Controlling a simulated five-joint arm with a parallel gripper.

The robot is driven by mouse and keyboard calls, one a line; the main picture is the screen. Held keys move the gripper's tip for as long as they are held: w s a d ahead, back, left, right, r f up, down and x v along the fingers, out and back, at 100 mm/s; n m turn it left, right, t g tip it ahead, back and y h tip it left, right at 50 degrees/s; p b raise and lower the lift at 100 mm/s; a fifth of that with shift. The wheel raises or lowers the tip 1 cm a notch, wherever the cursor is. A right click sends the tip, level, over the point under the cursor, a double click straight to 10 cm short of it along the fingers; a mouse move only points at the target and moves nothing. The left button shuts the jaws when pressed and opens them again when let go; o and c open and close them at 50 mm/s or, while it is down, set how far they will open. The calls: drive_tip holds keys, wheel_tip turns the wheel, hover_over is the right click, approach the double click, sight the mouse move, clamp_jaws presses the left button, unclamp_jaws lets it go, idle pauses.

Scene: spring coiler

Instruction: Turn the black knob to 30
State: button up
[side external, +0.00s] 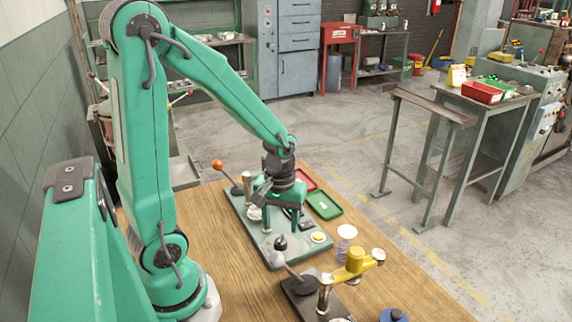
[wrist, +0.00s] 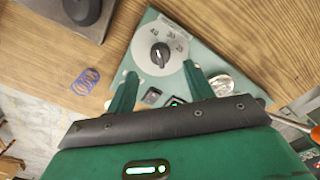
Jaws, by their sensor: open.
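The black knob (wrist: 160,54) sits at the centre of a round pale dial (wrist: 141,55) on the green panel. The dial's numbers read 40, 30 and 20 around one edge. A light mark on the knob runs roughly up and down in the wrist view; its exact reading is too small to tell. In the side view the black knob (side external: 280,242) stands near the front of the panel. My gripper (wrist: 160,72) is open, its two green fingers apart on either side of the dial's lower edge, with nothing between them. In the side view my gripper (side external: 279,205) is over the panel, behind the knob.
A yellow button (side external: 318,237) is right of the knob. An orange-balled lever (side external: 217,164) rises at the panel's far left. A green tray (side external: 324,206) and red tray (side external: 305,180) lie beside the panel. A yellow-armed device (side external: 355,262) and a coil spring (side external: 346,232) stand nearer the front.

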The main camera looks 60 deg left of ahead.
sight(281, 238)
drive_tip(key=shift+f, duration=2.95)
drive_tip(key=c, duration=1)
